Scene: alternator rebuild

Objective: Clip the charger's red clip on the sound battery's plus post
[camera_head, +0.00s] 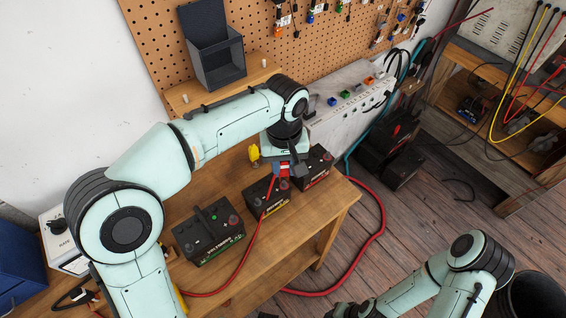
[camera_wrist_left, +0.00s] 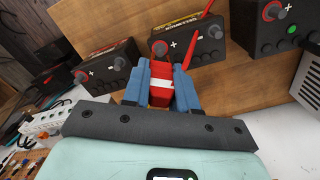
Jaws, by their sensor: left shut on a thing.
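My left gripper (camera_head: 285,177) is shut on the red clip (camera_head: 283,169), above the middle battery (camera_head: 264,200). In the left wrist view the red clip (camera_wrist_left: 162,88) sits between the blue fingers, its front end near the middle battery's plus post (camera_wrist_left: 160,48); I cannot tell whether they touch. A red cable (camera_head: 242,262) runs from the clip toward the bench's front left. The left battery (camera_head: 208,235) has a green spot on top. The right battery (camera_head: 318,160) is partly behind my gripper. I cannot tell which battery is the sound one. My right gripper is out of view.
The batteries stand in a row on the wooden bench (camera_head: 325,210). A white box marked RATE (camera_head: 62,240) is at the left. A yellow object (camera_head: 254,155) is behind the batteries. A thick red cable (camera_head: 370,240) hangs beyond the bench's right end. A pegboard (camera_head: 165,45) stands behind.

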